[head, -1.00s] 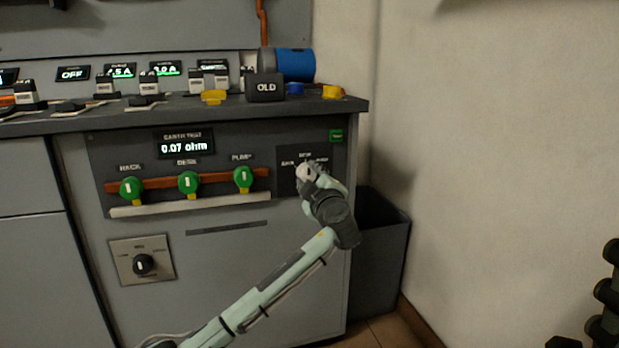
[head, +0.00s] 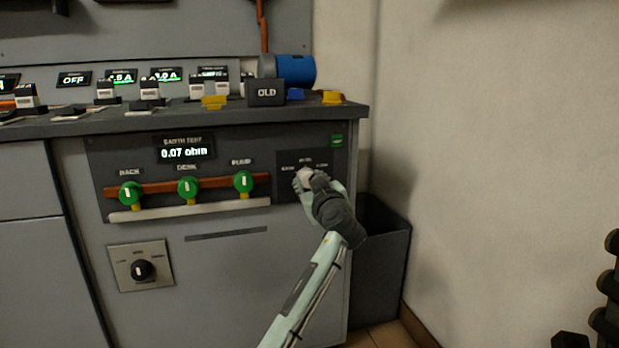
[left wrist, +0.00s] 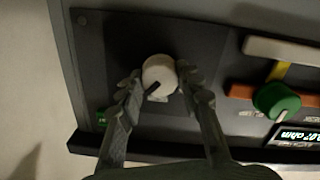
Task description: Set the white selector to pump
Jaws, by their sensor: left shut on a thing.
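The white selector (head: 302,179) is a round knob on a dark plate (head: 286,190) at the right end of the cabinet front. In the left wrist view the white selector (left wrist: 159,72) has a dark pointer mark slanting to the lower left. My left gripper (head: 307,183) is at the knob; in the wrist view the left gripper's fingers (left wrist: 161,80) are shut on its two sides. Small labels sit above the knob in the head view, too small to read surely. The fingers hide part of the plate.
Green knobs on a copper bar, including one under PUMP (head: 243,181), are left of the plate. A display (head: 184,150) reads 0.07 ohm. A black selector (head: 143,270) is lower left. A grey bin (head: 381,270) stands right of the cabinet, near the wall.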

